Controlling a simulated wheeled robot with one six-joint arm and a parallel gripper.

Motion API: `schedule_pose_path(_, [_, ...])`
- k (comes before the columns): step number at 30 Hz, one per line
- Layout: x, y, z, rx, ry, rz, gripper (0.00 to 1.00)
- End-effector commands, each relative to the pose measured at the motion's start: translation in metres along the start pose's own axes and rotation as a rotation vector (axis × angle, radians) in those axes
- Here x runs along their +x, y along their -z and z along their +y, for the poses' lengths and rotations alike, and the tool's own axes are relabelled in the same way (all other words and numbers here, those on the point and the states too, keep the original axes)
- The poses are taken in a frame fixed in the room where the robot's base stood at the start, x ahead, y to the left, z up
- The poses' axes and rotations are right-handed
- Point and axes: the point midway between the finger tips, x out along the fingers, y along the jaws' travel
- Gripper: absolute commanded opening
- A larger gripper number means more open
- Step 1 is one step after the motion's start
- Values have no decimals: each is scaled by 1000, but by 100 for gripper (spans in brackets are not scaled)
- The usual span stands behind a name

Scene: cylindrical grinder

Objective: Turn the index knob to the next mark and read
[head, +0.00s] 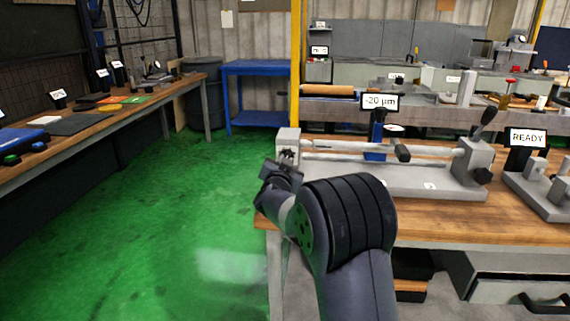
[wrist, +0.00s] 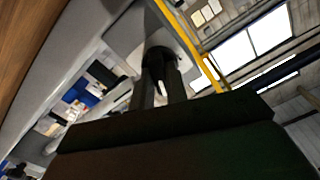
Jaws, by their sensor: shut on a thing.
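The index knob shows in the wrist view as a dark round knob (wrist: 158,54) on the end face of a pale grey block. My gripper (wrist: 159,74) is shut on it, with one finger on either side. In the head view my gripper (head: 287,160) is at the left end of the bench fixture, against its grey end block (head: 288,137); the knob is mostly hidden there. A display (head: 379,101) above the fixture reads "-20 µm". I cannot make out the marks around the knob.
The fixture's grey base (head: 430,187) sits on a wooden bench (head: 430,228), holding a horizontal bar. A second display (head: 527,138) at right reads "READY". A side bench (head: 150,92) stands at left, a blue table (head: 257,70) behind. The green floor (head: 170,230) is clear.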

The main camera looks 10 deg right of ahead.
Motion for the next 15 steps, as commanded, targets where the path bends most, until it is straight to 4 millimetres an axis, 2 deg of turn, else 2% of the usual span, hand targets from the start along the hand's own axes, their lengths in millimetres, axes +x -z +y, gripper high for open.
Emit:
schedule_pose_path(6, [0,0,0,-1,0,-1,0])
schedule_pose_path(7, [0,0,0,-1,0,-1,17])
schedule_pose_path(15, [0,0,0,-2,0,-1,36])
